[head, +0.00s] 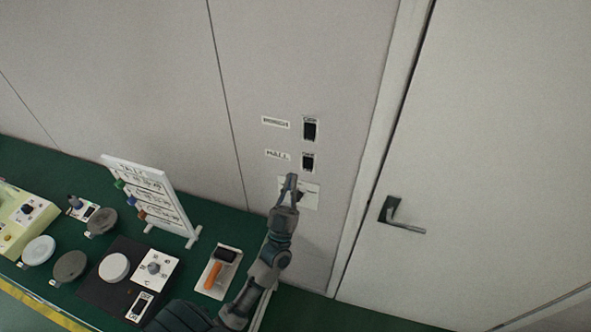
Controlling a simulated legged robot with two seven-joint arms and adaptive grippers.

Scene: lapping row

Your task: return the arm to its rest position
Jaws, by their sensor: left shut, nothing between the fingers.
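My left arm (266,270) reaches up from the bottom of the head view toward the wall. My left gripper (291,181) is shut and empty. Its fingertips appear in front of a white wall plate (311,194), partly covering it; I cannot tell whether they touch it. Above are two dark rocker switches, an upper one (310,130) and a lower one (308,161), with a label reading HALL (278,155) beside the lower. My right gripper is not in view.
A green bench (225,225) holds a white tally board (150,197), several round discs, a black panel with a knob (124,278), and a tray with an orange-handled tool (218,272) close left of my arm. A door with a lever handle (400,216) is at right.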

